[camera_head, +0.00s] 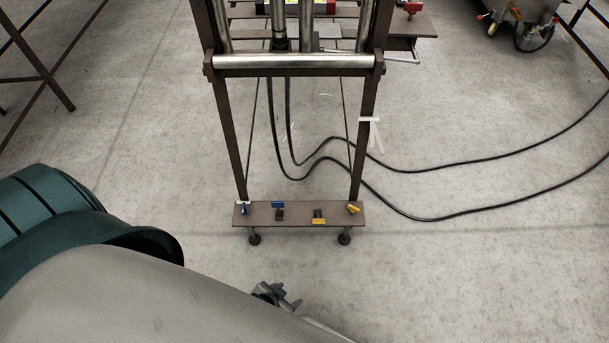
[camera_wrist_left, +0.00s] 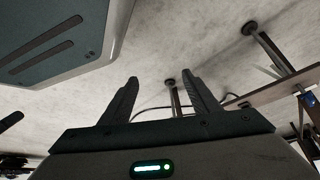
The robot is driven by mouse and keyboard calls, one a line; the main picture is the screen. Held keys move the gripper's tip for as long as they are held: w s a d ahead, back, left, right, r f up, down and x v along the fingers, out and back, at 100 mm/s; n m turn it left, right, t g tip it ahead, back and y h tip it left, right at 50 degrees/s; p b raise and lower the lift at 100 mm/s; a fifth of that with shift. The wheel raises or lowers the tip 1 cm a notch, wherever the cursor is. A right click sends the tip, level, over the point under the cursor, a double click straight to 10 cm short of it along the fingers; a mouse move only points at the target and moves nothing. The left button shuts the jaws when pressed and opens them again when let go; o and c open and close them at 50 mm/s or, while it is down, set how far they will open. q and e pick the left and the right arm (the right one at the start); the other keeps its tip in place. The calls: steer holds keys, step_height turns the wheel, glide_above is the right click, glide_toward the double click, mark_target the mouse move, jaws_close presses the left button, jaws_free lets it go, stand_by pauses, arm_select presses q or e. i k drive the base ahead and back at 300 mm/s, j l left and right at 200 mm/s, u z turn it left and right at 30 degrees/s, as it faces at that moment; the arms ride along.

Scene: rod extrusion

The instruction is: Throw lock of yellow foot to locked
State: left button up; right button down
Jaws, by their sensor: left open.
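The base plate (camera_head: 298,213) of the frame carries a yellow lever (camera_head: 353,208) at its right end and a yellow-and-black piece (camera_head: 319,218) beside it. I cannot tell from the picture which is the lock. A blue lever (camera_head: 244,208) and a blue-and-black piece (camera_head: 279,210) are on the left half. A foot (camera_head: 344,238) stands under the right end, another (camera_head: 254,238) under the left. My left gripper (camera_head: 288,297) is open and empty, in front of the plate and apart from it. In the left wrist view, its fingers (camera_wrist_left: 160,76) spread with floor between. My right gripper is not seen.
Black cables (camera_head: 430,217) run across the floor to the right. A steel bar (camera_head: 295,62) crosses the frame above the plate. A wheeled machine (camera_head: 525,18) stands at the back right.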

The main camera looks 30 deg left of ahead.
mark_target(318, 219)
steer(key=u, duration=0.7)
